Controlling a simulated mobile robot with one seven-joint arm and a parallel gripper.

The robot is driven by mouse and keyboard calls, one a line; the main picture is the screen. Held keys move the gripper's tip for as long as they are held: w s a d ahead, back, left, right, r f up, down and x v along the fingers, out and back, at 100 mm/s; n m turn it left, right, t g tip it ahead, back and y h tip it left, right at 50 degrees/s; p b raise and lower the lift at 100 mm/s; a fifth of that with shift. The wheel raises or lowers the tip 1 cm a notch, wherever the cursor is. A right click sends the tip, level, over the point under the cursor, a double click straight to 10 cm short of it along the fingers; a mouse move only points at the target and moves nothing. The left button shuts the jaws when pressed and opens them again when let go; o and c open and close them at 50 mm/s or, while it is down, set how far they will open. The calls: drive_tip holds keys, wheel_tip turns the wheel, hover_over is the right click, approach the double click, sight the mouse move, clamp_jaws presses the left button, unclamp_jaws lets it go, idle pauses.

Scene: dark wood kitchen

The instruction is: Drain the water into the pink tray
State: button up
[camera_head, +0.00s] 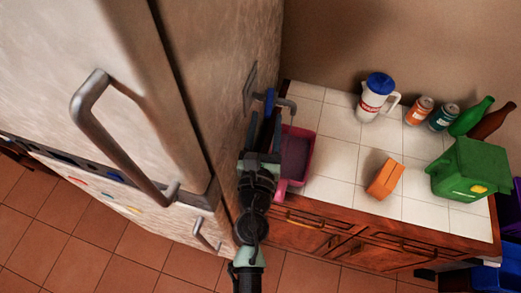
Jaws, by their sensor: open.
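The pink tray (308,160) sits on the white tiled counter at its left end, beside the fridge. Its inside looks dark grey, and my arm covers its left part. A grey spout or tap (285,104) with a blue part sticks out from a plate on the fridge-side wall, above the tray's far end. My gripper (268,108) is open at this tap, its fingers close to the blue part. I cannot tell whether they touch it. No flowing water can be made out.
On the counter (335,142) stand a white pitcher with a blue lid (375,97), two cans (419,110), a green bottle (470,118), a brown bottle (492,121), an orange block (386,179) and a green box (470,170). The fridge (110,60) closes off the left side. Blue bins stand at lower right.

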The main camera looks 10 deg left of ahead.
drive_tip(key=s+b, duration=0.2)
drive_tip(key=s, duration=0.7)
drive_tip(key=shift+d, duration=0.3)
drive_tip(key=shift+s, duration=0.1)
idle(6.7)
